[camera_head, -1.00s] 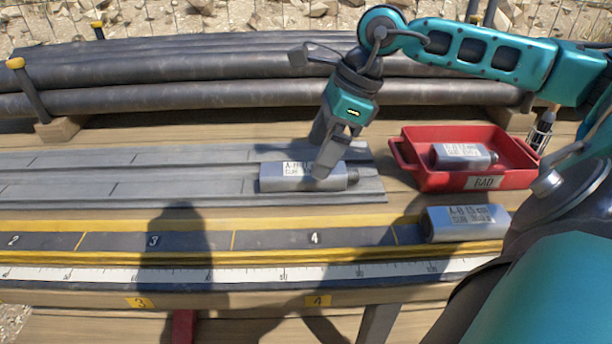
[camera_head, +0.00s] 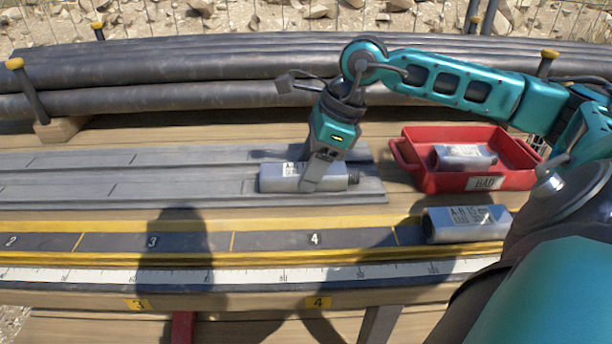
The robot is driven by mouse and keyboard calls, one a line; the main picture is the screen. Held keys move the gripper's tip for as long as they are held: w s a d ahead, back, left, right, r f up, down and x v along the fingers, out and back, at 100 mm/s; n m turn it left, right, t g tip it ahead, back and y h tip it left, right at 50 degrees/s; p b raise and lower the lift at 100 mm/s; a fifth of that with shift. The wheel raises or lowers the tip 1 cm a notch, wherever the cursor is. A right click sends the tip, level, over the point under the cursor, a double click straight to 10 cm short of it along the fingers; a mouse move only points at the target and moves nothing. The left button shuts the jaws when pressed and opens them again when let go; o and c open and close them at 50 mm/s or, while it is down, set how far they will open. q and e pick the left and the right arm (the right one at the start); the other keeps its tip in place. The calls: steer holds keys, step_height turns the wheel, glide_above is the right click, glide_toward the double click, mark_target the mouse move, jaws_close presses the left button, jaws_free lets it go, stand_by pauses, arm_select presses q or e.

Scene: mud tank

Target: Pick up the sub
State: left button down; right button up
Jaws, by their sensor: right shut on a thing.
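A grey metal sub (camera_head: 278,178) with a white label and a dark threaded right end lies on its side on the grey grooved rack (camera_head: 110,175). My right gripper (camera_head: 314,184) reaches down from above and is shut on this sub near its middle, covering part of the label. The sub still appears to rest on the rack. A second grey sub (camera_head: 462,156) lies in the red tray (camera_head: 440,182) marked BAD. A third sub (camera_head: 466,224) lies at the right of the numbered yellow-edged strip (camera_head: 190,242). My left gripper is out of view.
Long dark pipes (camera_head: 180,95) lie across the back, held by posts with yellow caps (camera_head: 15,63). A white measuring scale (camera_head: 220,275) runs along the front edge. The numbered strip is clear left of the third sub. My right arm spans above the tray.

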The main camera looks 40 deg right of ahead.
steer(key=c, duration=0.8)
